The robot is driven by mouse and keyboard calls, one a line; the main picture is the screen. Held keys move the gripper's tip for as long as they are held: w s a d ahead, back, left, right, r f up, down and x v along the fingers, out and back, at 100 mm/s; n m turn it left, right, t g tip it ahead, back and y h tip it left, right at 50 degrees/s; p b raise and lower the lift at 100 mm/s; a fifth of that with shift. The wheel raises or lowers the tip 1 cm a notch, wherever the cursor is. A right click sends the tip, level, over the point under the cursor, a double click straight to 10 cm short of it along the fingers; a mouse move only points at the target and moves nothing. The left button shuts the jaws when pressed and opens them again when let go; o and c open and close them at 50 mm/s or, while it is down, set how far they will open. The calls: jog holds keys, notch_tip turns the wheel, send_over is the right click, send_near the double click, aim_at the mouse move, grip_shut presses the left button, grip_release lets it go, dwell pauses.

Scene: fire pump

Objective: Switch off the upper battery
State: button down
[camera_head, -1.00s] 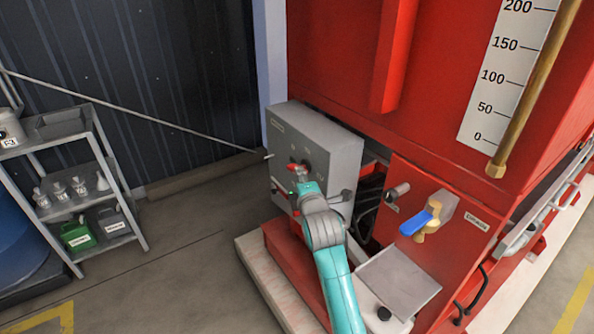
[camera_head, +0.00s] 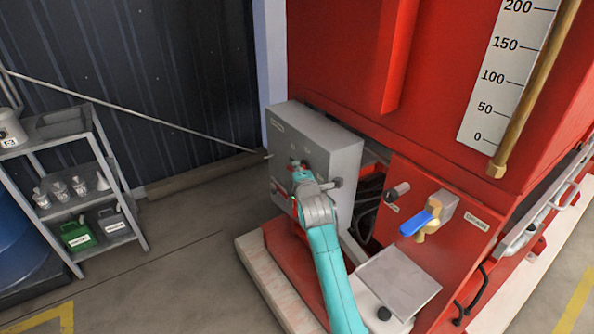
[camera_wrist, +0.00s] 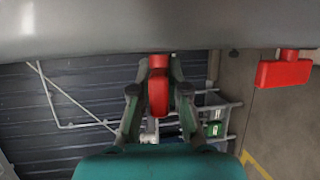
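The grey battery switch box (camera_head: 335,155) stands at the left end of the red pump unit. In the wrist view the upper red switch handle (camera_wrist: 158,92) stands out from the grey panel, between the fingers of my gripper (camera_wrist: 159,75). The fingers close in on both its sides. A second red handle (camera_wrist: 284,73) shows to the right, free of the gripper. It is seen broadside, while the held one is seen narrow. In the head view my gripper (camera_head: 300,168) is against the box front and hides most of the upper handle.
A yellow valve with a blue lever (camera_head: 416,224) and a flat grey plate (camera_head: 398,282) are right of my arm. A metal shelf with bottles and cans (camera_head: 85,190) stands at the left. The floor between is clear.

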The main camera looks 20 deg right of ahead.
jog(key=shift+f+t, duration=0.1)
jog(key=shift+t, duration=0.2)
jog(key=shift+m+t, duration=0.4)
jog(key=shift+t, duration=0.3)
jog(key=c, duration=1.2)
grip_release()
jog(key=shift+o, duration=0.2)
jog(key=s+a, duration=0.1)
jog(key=s, duration=1.1)
